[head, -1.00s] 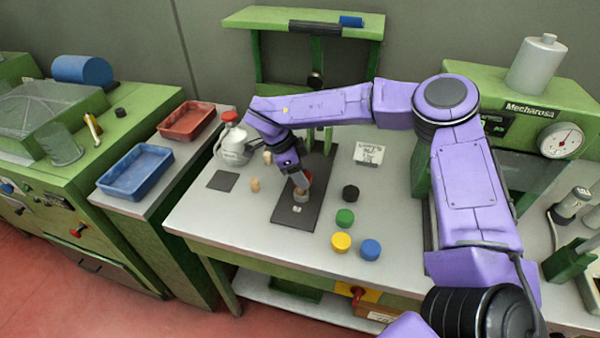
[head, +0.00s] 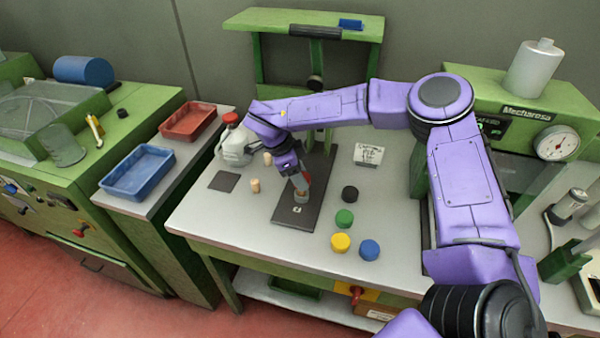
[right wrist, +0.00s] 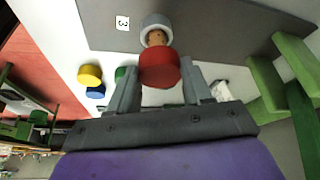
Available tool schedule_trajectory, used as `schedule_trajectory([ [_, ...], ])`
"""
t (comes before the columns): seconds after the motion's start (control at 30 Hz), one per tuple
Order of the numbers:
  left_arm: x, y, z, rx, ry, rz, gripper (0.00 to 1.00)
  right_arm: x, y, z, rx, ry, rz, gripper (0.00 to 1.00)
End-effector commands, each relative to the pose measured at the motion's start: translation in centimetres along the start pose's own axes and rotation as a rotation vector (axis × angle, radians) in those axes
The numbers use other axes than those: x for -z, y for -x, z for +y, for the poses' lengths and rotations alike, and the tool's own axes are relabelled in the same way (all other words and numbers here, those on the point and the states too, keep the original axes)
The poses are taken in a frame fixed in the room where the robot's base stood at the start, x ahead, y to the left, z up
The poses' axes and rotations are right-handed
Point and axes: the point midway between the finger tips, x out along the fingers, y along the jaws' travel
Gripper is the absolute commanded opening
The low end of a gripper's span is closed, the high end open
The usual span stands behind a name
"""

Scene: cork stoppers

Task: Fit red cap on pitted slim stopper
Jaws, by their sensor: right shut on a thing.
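The red cap (right wrist: 160,68) sits between the two fingers of my right gripper (right wrist: 160,76) in the right wrist view. The gripper is shut on it. A cork stopper (right wrist: 156,38) with dark spots on its top stands in a grey ring holder (right wrist: 147,22). In that view the cap overlaps the stopper's near side; I cannot tell whether they touch. In the head view my right gripper (head: 300,183) is low over the holder (head: 299,198), hiding most of the cap and stopper. My left gripper is not in view.
The holder stands on a dark plate (head: 290,215) under the green press. Other corks (head: 255,185) stand to the left. Black (head: 350,193), green (head: 344,218), yellow (head: 340,242) and blue (head: 369,250) caps lie to the right.

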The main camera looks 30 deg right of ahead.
Motion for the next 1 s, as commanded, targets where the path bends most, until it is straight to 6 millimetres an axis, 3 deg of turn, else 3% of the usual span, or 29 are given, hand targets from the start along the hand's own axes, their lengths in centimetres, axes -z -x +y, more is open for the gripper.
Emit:
schedule_trajectory([
  [1.0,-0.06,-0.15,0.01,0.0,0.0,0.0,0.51,-0.26,-0.57,-0.02,0.001,-0.001,0.0,0.21],
])
